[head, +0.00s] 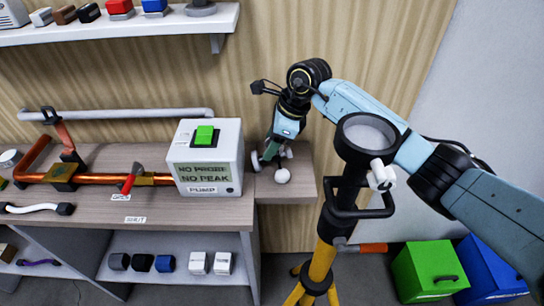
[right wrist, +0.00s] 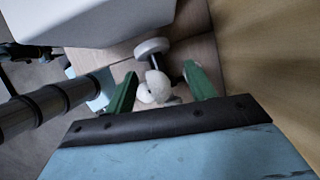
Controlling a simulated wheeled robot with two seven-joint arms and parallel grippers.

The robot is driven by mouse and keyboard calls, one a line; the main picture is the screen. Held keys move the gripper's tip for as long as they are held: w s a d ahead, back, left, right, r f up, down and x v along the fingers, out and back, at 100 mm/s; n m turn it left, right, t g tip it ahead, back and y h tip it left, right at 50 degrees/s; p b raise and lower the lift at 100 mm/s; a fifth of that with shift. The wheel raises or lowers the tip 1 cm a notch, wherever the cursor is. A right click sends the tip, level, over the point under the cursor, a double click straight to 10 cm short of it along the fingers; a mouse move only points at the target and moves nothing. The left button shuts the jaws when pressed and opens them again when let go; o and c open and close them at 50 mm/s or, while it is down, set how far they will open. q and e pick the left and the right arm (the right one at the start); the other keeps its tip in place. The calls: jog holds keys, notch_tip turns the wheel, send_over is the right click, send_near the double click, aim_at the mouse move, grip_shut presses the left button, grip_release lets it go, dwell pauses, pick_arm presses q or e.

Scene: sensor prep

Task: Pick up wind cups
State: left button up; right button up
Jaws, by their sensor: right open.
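The wind cups (head: 282,176) are small rounded white cups on a dark hub, on the wooden shelf to the right of the pump box. My right gripper (head: 271,157) reaches down over them, and its arm hides part of them. In the right wrist view, the two green fingers of the gripper (right wrist: 161,78) stand open on either side of the white cups (right wrist: 155,88). Gaps show between the cups and the fingers; I cannot tell whether either finger touches them. My left gripper is out of view.
The white pump box (head: 207,157) with a green button stands just left of the cups. A yellow and black tripod (head: 322,258) with a round-topped head stands in front, right. A green bin (head: 428,270) and a blue bin (head: 490,265) are on the floor. Copper pipework (head: 105,178) lies left.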

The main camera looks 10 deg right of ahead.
jog(key=shift+f, duration=0.1)
jog(key=shift+c, duration=0.2)
grip_shut()
